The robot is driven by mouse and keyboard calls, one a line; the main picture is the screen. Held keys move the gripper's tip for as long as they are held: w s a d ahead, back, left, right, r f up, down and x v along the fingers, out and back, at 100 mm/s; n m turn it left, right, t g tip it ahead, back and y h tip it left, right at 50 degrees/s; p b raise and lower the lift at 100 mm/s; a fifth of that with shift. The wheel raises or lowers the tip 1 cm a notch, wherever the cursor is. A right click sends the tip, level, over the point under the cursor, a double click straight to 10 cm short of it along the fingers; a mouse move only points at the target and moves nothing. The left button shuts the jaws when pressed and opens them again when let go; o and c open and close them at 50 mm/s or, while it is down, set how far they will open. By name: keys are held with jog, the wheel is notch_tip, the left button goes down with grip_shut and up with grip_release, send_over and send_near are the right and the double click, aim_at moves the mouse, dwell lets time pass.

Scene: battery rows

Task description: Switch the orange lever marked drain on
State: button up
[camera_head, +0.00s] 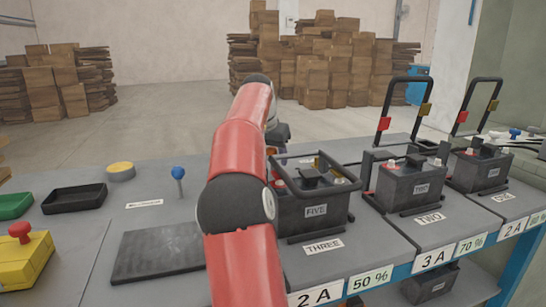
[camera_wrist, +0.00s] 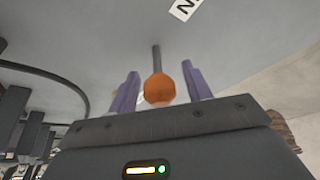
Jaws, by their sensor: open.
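An orange ball knob (camera_wrist: 160,90) on a thin grey stem shows in the wrist view, in front of my palm. My gripper (camera_wrist: 160,71) is open, with one purple finger on each side of the knob. I cannot tell whether either finger touches it. A white label (camera_wrist: 184,8) is cut off at the top edge, so its full word is not readable. In the head view my red arm hides most of my gripper and the lever; only a small orange patch shows beside the arm.
A blue-knobbed lever (camera_head: 179,173), a yellow button (camera_head: 121,170), a dark tray (camera_head: 75,199) and a yellow box with a red knob (camera_head: 24,262) are left.

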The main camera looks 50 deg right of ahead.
grip_shut()
jog(key=b, duration=0.2)
jog(key=t+b, duration=0.1)
jog(key=b, duration=0.1)
jog(key=shift+s+a+f+h, duration=0.2)
jog(key=shift+s+f+h, duration=0.1)
jog(key=shift+s+f, duration=0.1)
jog(key=t+b, duration=0.1)
jog(key=b, duration=0.1)
jog(key=t+h+b, duration=0.1)
jog(key=shift+s+a+r+b, duration=0.2)
jog(key=shift+s+a+b, duration=0.05)
jog(key=shift+s+b, duration=0.1)
jog(key=shift+r+m, duration=0.15)
jog(key=shift+m, duration=0.15)
grip_release()
